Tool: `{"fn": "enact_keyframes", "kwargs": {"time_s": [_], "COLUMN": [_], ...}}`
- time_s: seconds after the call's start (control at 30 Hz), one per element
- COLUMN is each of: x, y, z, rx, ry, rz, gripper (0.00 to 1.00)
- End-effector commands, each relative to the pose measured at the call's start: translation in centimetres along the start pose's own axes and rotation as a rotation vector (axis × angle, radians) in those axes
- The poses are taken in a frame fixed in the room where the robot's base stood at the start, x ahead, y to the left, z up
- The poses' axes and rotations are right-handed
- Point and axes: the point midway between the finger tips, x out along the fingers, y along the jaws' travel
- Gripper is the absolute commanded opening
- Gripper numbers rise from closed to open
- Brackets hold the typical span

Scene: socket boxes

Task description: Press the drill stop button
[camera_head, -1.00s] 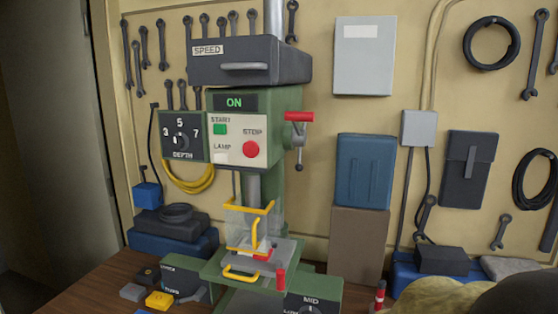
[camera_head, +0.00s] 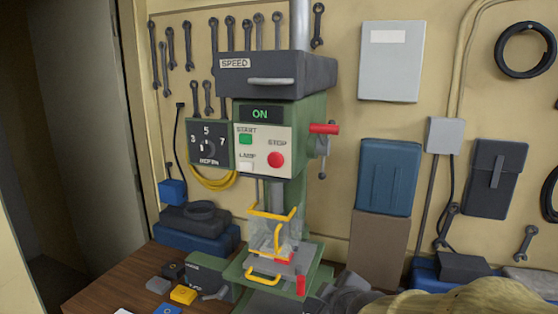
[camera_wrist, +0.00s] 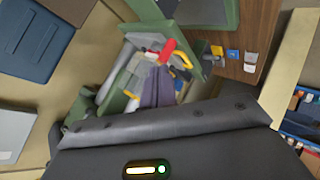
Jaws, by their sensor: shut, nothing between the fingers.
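The drill stop button (camera_head: 276,160) is a round red button under the word STOP on the pale front panel of the green drill press (camera_head: 308,120). The display (camera_head: 260,114) above it reads ON. A green START button (camera_head: 245,139) and a white LAMP button (camera_head: 246,166) lie to its left. In the wrist view my gripper (camera_wrist: 157,76) shows as narrow purple-grey fingers, close together and empty, in front of the lower press. The stop button cannot be made out there. In the head view nothing covers the button, and no gripper is clearly seen near it.
A red-tipped lever (camera_head: 324,129) sticks out right of the panel. The dark SPEED housing (camera_head: 275,73) overhangs it. A yellow-framed guard (camera_head: 272,212) is below. Small blocks, including a yellow one (camera_head: 183,295), lie on the wooden bench (camera_head: 110,290). The space before the panel looks clear.

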Motion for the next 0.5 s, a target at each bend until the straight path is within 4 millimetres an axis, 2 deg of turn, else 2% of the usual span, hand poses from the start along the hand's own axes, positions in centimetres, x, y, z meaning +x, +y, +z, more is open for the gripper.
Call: {"fn": "enact_keyframes", "kwargs": {"time_s": [0.03,0.1,0.23,0.3,0.37,0.5], "x": [-1.5,-3.2,-6.8,-8.4,-9.4,-10.2], "y": [2.1,4.3,7.5,8.6,9.2,9.6], "z": [-3.5,-7.5,-13.7,-15.9,-17.2,-18.2], "rx": [-0.124,-0.297,-0.574,-0.676,-0.737,-0.792], "ry": [0.090,0.201,0.364,0.419,0.450,0.473], "rz": [0.055,0.146,0.330,0.414,0.469,0.521], "gripper": [0.00,0.00,0.00,0.00,0.00,0.00]}}
